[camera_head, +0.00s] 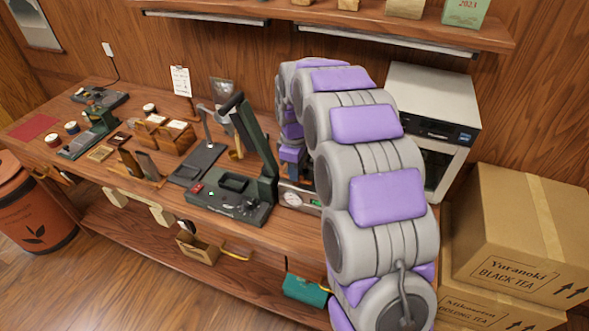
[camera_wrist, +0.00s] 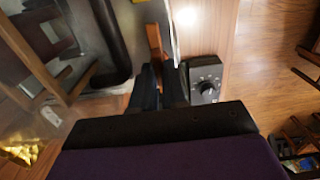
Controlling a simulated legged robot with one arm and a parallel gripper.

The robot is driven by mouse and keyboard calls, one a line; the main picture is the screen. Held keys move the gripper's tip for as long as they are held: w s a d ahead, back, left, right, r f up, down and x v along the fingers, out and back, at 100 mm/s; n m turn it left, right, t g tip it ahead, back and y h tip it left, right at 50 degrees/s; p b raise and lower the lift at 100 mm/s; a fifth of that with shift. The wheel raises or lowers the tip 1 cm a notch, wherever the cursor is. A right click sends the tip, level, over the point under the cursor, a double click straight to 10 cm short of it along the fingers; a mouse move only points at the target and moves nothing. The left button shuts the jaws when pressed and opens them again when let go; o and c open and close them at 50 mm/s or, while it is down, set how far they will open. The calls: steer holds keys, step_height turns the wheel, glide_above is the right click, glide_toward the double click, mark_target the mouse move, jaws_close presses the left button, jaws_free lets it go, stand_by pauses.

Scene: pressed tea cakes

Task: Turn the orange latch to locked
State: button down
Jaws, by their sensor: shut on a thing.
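The orange latch (camera_wrist: 156,42) shows in the wrist view as a narrow upright strip against a grey metal surface. My gripper (camera_wrist: 161,68) has its two dark fingers close together at the lower end of the latch, shut on it. The fingers hide that end, and I cannot tell whether the latch stands at locked. In the head view my grey and purple arm covers the latch and the fingers.
A black box with a dial (camera_wrist: 207,86) is just right of the fingers, and a dark curved handle (camera_wrist: 113,45) is to the left. In the head view a dark green press (camera_head: 262,165) and a grey cabinet (camera_head: 425,88) flank my arm. Cartons (camera_head: 505,235) stand at right.

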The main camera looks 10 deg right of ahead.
steer(key=shift+w+a+r+n+p, duration=0.1)
steer(key=shift+w+r+n+p, duration=0.1)
steer(key=shift+n+p, duration=0.15)
steer(key=shift+s+p, duration=0.1)
steer(key=shift+p, duration=0.25)
steer(key=n+p, duration=0.1)
steer(key=p, duration=0.1)
steer(key=n+p, duration=0.1)
steer(key=n, duration=0.1)
steer(key=shift+a+r+n+p, duration=0.1)
steer(key=shift+r+n+p, duration=0.15)
steer(key=shift+p, duration=0.1)
steer(key=n+p, duration=0.5)
steer(key=shift+s+f, duration=0.15)
steer(key=n+p, duration=0.3)
steer(key=n, duration=0.1)
steer(key=n+p, duration=0.1)
steer(key=n, duration=0.1)
steer(key=n+p, duration=0.2)
steer(key=shift+s+f+n, duration=0.15)
steer(key=shift+f+n, duration=0.05)
steer(key=shift+n, duration=0.1)
steer(key=c, duration=1.2)
jaws_free()
steer(key=shift+s+f, duration=0.1)
